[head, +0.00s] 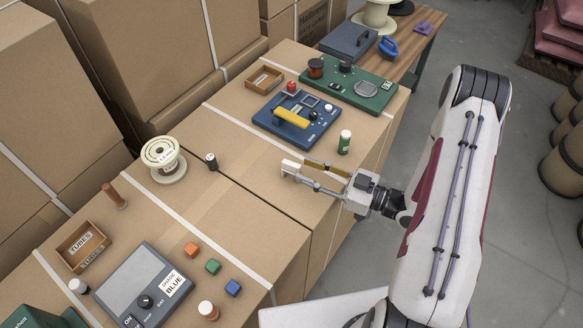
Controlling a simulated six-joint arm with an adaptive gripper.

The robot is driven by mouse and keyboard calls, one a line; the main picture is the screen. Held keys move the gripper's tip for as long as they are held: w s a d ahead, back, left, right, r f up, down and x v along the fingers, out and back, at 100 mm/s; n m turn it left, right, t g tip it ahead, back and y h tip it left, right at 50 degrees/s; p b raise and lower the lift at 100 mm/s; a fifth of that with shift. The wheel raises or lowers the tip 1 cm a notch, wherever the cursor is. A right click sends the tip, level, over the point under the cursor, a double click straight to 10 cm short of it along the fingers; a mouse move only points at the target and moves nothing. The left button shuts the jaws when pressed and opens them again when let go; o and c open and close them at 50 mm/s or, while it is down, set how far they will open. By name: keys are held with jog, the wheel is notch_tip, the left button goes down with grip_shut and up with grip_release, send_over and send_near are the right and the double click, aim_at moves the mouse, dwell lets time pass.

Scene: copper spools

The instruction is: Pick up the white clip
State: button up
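My gripper (298,167) reaches in from the right, low over or near the cardboard surface. Its two fingers point left, one brownish and one grey. A small white piece (290,166) shows at the fingertips. I cannot tell whether it is the white clip or part of a finger, or whether the fingers press on it. No other thing in view is clearly a white clip.
A green-labelled bottle (344,142) stands just behind my gripper. A blue panel with a yellow handle (293,118) lies beyond it. A cream spool (163,160) and a small dark cylinder (211,161) stand to the left. Cardboard in front of the gripper is clear.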

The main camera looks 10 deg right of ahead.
aim_at(292, 163)
jog(key=shift+w+a, duration=0.1)
jog(key=shift+a, duration=0.1)
dwell(0.3)
jog(key=shift+x, duration=2.5)
jog(key=shift+r, duration=0.1)
grip_shut()
